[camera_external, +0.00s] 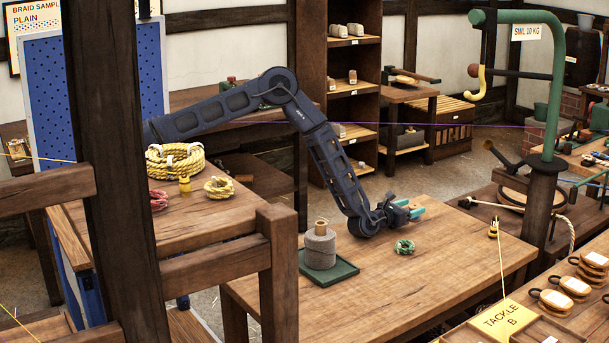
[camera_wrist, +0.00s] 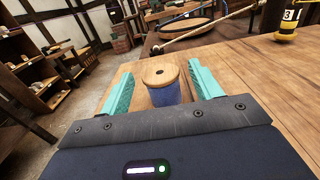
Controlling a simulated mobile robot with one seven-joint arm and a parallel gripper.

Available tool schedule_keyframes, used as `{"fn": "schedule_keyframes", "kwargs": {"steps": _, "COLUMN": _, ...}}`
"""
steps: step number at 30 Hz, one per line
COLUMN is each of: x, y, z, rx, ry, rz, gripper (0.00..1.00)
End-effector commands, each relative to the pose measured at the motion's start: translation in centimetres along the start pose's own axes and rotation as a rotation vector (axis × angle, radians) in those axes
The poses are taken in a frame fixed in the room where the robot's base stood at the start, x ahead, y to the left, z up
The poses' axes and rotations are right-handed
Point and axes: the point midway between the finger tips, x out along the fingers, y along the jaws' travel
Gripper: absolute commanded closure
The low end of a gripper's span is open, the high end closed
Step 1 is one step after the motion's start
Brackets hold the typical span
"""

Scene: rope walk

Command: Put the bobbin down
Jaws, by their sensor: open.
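The bobbin (camera_wrist: 165,95) has a pale wooden top with a dark hole and blue winding below. In the wrist view it stands between the two teal fingers of my gripper (camera_wrist: 160,69), with a gap showing on each side. Its foot is hidden behind the gripper body, so its contact with the wooden table (camera_wrist: 245,75) is not visible.
A grey cylinder (camera_external: 320,248) stands on a green tray (camera_external: 340,272) left of my gripper. A green coil (camera_external: 404,246) lies just in front. A yellow-and-black fitting (camera_external: 493,229) with a cord is at the right. A green post (camera_external: 545,190) stands beyond. Bare tabletop lies between.

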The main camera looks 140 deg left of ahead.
Motion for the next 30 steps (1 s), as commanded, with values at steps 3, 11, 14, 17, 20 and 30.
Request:
{"fn": "schedule_keyframes", "kwargs": {"steps": 3, "x": -2.4, "y": -0.1, "z": 0.0, "rx": 0.0, "ry": 0.002, "rz": -0.002, "gripper": 0.36}}
{"fn": "schedule_keyframes", "kwargs": {"steps": 11, "x": -7.1, "y": 0.0, "z": 0.0, "rx": 0.001, "ry": 0.001, "rz": -0.001, "gripper": 0.36}}
{"fn": "schedule_keyframes", "kwargs": {"steps": 14, "x": -8.3, "y": 0.0, "z": 0.0, "rx": 0.0, "ry": 0.0, "rz": 0.0, "gripper": 0.36}}
{"fn": "schedule_keyframes", "kwargs": {"steps": 17, "x": -9.1, "y": 0.0, "z": 0.0, "rx": 0.0, "ry": 0.0, "rz": 0.0, "gripper": 0.36}}
{"fn": "schedule_keyframes", "kwargs": {"steps": 20, "x": -9.5, "y": 0.0, "z": 0.1, "rx": -0.001, "ry": -0.001, "rz": 0.001, "gripper": 0.36}}
{"fn": "schedule_keyframes", "kwargs": {"steps": 30, "x": -9.7, "y": 0.0, "z": 0.0, "rx": -0.001, "ry": -0.001, "rz": 0.0, "gripper": 0.36}}
